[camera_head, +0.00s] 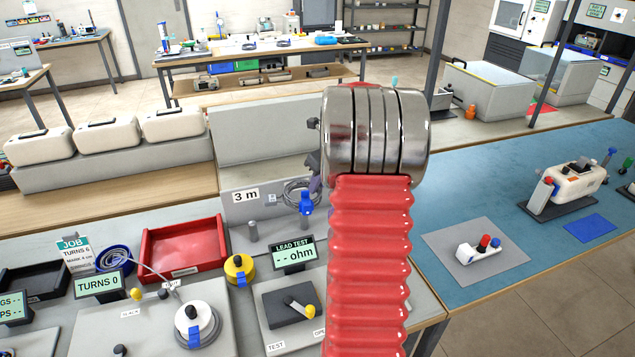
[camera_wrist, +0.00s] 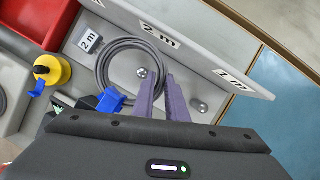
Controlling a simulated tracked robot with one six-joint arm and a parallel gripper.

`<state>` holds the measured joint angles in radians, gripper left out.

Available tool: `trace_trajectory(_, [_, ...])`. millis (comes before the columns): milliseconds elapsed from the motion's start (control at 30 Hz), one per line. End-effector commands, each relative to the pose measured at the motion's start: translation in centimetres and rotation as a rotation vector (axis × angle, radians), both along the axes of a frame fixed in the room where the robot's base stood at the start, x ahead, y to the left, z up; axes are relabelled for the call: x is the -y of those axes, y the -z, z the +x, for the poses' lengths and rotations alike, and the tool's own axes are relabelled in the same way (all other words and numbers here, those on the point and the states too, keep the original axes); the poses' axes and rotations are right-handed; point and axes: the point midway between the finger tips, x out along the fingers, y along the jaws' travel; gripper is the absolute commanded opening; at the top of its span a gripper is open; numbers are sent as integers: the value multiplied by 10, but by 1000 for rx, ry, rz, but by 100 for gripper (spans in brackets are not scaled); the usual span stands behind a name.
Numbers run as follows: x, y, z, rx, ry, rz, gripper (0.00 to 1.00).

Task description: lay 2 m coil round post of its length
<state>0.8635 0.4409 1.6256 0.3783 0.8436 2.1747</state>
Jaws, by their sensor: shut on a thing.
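My gripper (camera_wrist: 166,76) has purple fingers shut on the coil's right side. In the wrist view the coil rings the round head of the post (camera_wrist: 142,73) below the 2 m label (camera_wrist: 161,35). I cannot tell how far down the post the coil sits. In the head view the coil (camera_head: 291,190) and its blue plug (camera_head: 306,203) show left of my red arm, which hides most of the gripper.
A red tray (camera_head: 184,247) and a yellow spool (camera_head: 239,269) are to the left.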

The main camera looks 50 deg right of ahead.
Motion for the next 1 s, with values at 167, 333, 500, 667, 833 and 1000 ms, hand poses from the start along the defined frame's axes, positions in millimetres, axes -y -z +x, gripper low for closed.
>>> trace_trajectory(167, [2, 0, -2, -2, -3, -2, 0])
trace_trajectory(333, [3, -2, 1, -21, -74, -18, 0])
trace_trajectory(500, [3, 6, 1, -38, -127, -26, 0])
trace_trajectory(667, [2, 17, 2, -39, -127, -27, 0])
trace_trajectory(833, [2, 29, 2, -38, -127, -27, 0])
trace_trajectory(1000, [2, 41, 2, -38, -127, -26, 0])
